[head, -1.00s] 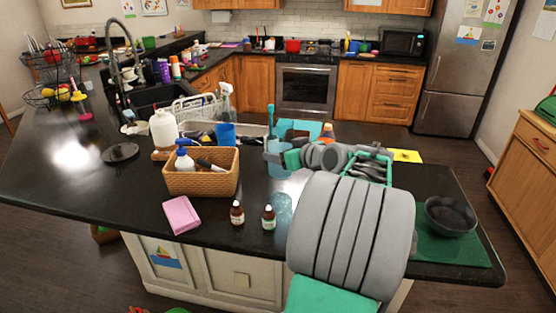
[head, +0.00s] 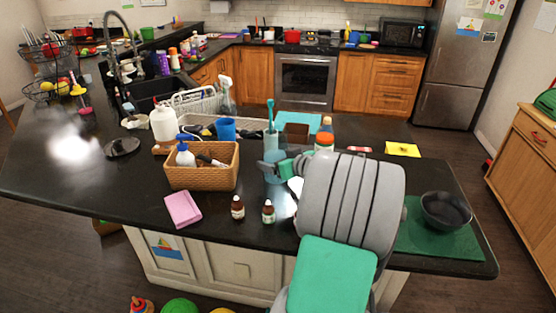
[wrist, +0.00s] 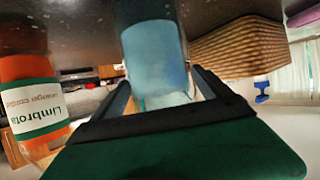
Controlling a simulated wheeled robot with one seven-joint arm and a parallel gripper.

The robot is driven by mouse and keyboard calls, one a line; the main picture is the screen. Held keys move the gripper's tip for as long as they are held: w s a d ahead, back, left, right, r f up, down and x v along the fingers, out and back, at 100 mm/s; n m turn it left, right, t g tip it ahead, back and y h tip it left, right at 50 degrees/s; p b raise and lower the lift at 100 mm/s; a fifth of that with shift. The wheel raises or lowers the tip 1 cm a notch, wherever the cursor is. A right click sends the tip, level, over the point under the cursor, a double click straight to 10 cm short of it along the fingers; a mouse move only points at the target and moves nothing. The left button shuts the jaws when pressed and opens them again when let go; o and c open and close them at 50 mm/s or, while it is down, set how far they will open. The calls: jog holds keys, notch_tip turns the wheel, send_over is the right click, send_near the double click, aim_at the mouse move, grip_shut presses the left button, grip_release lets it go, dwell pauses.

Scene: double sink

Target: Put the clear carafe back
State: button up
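The clear carafe (head: 276,176), a light-blue see-through cylinder, is on the island counter right of the wicker basket. In the wrist view, which looks upside down, the carafe (wrist: 155,60) fills the space between my two fingers. My gripper (head: 268,169) is at the carafe with its fingers on either side, and it appears shut on it. My gripper also shows in the wrist view (wrist: 160,82). The carafe's base is close to the counter; I cannot tell if it touches. My arm hides part of the counter behind it.
An orange-capped bottle (head: 324,141) stands close right of my gripper; its label shows in the wrist view (wrist: 35,105). A teal brush (head: 270,108) stands behind the carafe. The wicker basket (head: 200,178) is at left. Two small brown bottles (head: 237,208) stand in front.

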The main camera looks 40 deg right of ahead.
jog(key=shift+o, duration=0.2)
jog(key=shift+r+p, duration=0.25)
jog(key=shift+p, duration=0.05)
jog(key=b+v, duration=0.3)
jog(key=v, duration=0.8)
jog(key=shift+s+b, duration=0.3)
jog(key=shift+s, duration=0.1)
jog(key=shift+r, duration=0.1)
